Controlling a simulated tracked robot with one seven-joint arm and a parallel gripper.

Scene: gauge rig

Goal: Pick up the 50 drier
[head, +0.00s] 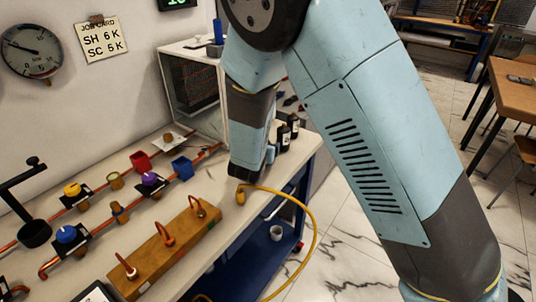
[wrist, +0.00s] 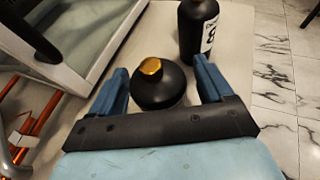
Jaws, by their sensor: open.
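My gripper (wrist: 160,76) is open, with its two blue fingers on either side of a black round-shouldered canister (wrist: 158,92) with a brass-coloured top. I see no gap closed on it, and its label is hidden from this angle. A second black canister (wrist: 199,38) with a white label stands just beyond the right finger; its number is hard to read. In the head view, my gripper (head: 262,165) is low over the bench's far right end, beside black canisters (head: 284,138) with white labels. I cannot tell which one is the 50 drier.
A glass-sided cabinet (wrist: 72,32) stands close to the left finger. Copper pipes (wrist: 18,110) run at the far left. In the head view, a yellow hose (head: 312,222) hangs off the bench's front edge, near a wooden block (head: 165,250) with copper hooks.

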